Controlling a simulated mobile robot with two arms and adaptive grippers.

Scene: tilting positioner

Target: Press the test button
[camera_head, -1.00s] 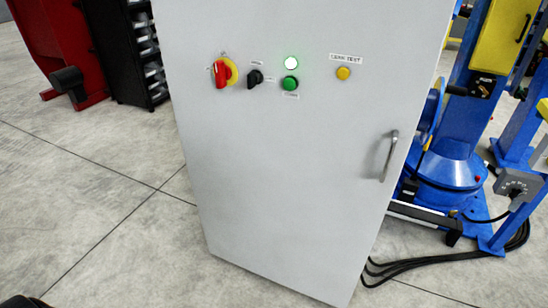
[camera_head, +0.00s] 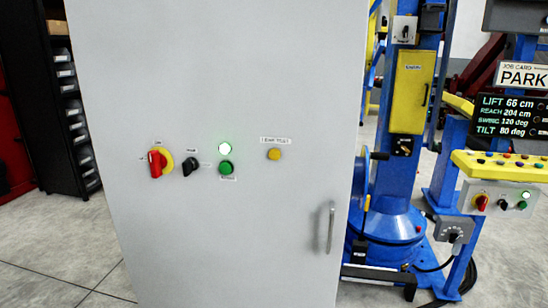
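A round yellow button (camera_head: 274,154) sits on the door of the grey cabinet (camera_head: 200,80). The label (camera_head: 275,140) above it appears to read LAMP TEST. To its left are a green button (camera_head: 226,168) with a lit green-white lamp (camera_head: 225,148) above it, a black selector knob (camera_head: 190,165), and a red rotary switch on a yellow plate (camera_head: 157,162). Neither of my grippers shows in the head view.
The cabinet handle (camera_head: 331,230) is at lower right on the door. A blue positioner column (camera_head: 395,180) stands right of the cabinet, with a yellow button panel (camera_head: 505,167) and a PARK display (camera_head: 515,115). A black bin shelf (camera_head: 68,110) stands left. Grey floor (camera_head: 60,250) is open at lower left.

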